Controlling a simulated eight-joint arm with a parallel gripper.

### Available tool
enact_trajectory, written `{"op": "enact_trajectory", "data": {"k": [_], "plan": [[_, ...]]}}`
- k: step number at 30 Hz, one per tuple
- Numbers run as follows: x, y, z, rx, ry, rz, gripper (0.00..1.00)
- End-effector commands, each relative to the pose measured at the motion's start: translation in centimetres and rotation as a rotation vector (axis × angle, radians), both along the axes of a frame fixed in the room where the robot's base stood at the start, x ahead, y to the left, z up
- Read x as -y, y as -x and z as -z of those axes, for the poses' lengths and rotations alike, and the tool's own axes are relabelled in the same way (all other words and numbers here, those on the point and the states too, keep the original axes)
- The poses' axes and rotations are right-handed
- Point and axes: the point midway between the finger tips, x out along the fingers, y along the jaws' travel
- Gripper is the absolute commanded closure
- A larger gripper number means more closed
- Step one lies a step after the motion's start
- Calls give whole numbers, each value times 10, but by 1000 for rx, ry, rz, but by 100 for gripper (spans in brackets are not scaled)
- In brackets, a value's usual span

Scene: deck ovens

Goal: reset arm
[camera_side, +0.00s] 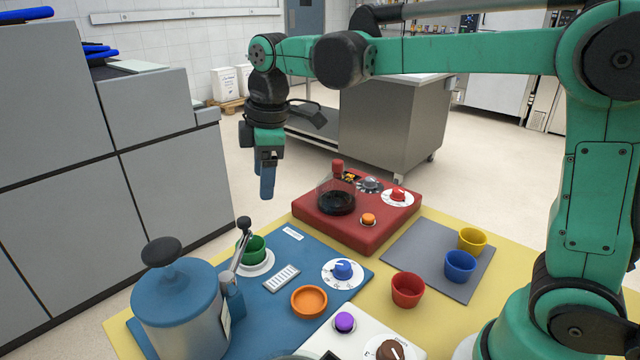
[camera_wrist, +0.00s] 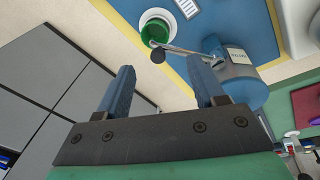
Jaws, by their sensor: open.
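My gripper (camera_side: 268,178) hangs from the green arm, pointing down, in the air beyond the far left edge of the yellow table top. In the wrist view its two blue fingers (camera_wrist: 165,92) stand apart with nothing between them. The gripper is open and empty. In the side view the fingers overlap, so the gap does not show there. The green cup (camera_side: 252,248) on a white saucer and the blue cylindrical machine (camera_side: 178,310) with its lever are below and nearer the camera. Both the green cup (camera_wrist: 157,32) and the blue machine (camera_wrist: 238,72) show ahead of the fingers in the wrist view.
A red unit (camera_side: 356,222) with knobs and a dark glass vessel stands on the yellow table (camera_side: 440,222). Red (camera_side: 407,290), blue (camera_side: 460,267) and yellow (camera_side: 472,241) cups stand right. An orange bowl (camera_side: 309,302) sits mid-table. Grey cabinets (camera_side: 110,170) rise left of my gripper.

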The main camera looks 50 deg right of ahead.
Motion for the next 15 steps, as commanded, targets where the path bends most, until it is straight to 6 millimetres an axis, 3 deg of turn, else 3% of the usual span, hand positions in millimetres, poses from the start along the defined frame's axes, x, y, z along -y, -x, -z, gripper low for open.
{"op": "enact_trajectory", "data": {"k": [5,9,15], "plan": [[17,45,-1,143,-93,344,38],[28,78,11,247,-194,601,38],[37,108,34,352,-330,864,38]]}}
